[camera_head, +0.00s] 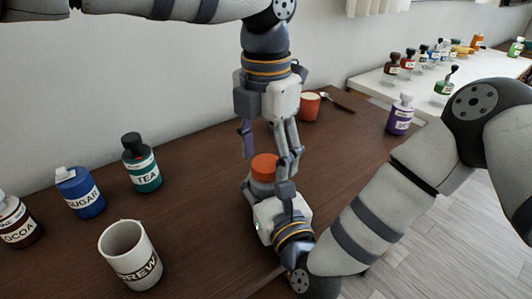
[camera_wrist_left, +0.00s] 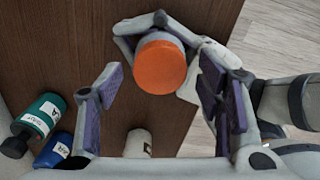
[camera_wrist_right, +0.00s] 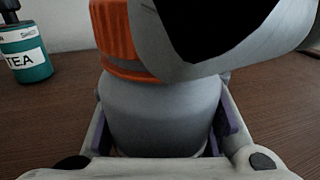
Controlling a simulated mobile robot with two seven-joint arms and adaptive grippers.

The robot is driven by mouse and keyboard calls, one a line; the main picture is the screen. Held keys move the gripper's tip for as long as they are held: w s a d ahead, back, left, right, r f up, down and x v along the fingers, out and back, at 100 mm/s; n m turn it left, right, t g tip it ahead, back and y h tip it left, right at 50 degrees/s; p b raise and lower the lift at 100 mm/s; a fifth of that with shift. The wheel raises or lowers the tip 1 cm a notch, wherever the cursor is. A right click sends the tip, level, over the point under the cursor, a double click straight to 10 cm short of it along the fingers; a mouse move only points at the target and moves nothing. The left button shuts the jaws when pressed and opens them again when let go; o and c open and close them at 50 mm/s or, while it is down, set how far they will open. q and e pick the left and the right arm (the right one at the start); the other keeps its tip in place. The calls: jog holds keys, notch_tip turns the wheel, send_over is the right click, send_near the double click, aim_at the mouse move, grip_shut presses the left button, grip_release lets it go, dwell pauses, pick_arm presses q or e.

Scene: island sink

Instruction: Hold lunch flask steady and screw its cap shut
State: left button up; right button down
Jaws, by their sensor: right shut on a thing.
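The lunch flask, with a grey body (camera_wrist_right: 165,118) and an orange cap (camera_head: 264,166), stands upright on the brown table. The cap also shows in the right wrist view (camera_wrist_right: 112,38) and, from above, in the left wrist view (camera_wrist_left: 160,65). My right gripper (camera_head: 268,192) is shut around the flask's body, below the cap. My left gripper (camera_head: 270,155) points down over the flask, its fingers spread wide. In the left wrist view, its open fingers (camera_wrist_left: 162,92) are apart from the cap. Part of the cap is hidden in the right wrist view.
A white mug (camera_head: 128,258), a blue sugar jar (camera_head: 80,195), a green tea jar (camera_head: 142,165) and a cocoa jar (camera_head: 15,225) stand to the left. A red cup (camera_head: 309,107) is behind the grippers; a purple bottle (camera_head: 400,115) is at right.

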pick_arm(q)
jog(key=shift+r, duration=2.25)
jog(key=shift+c, duration=0.5)
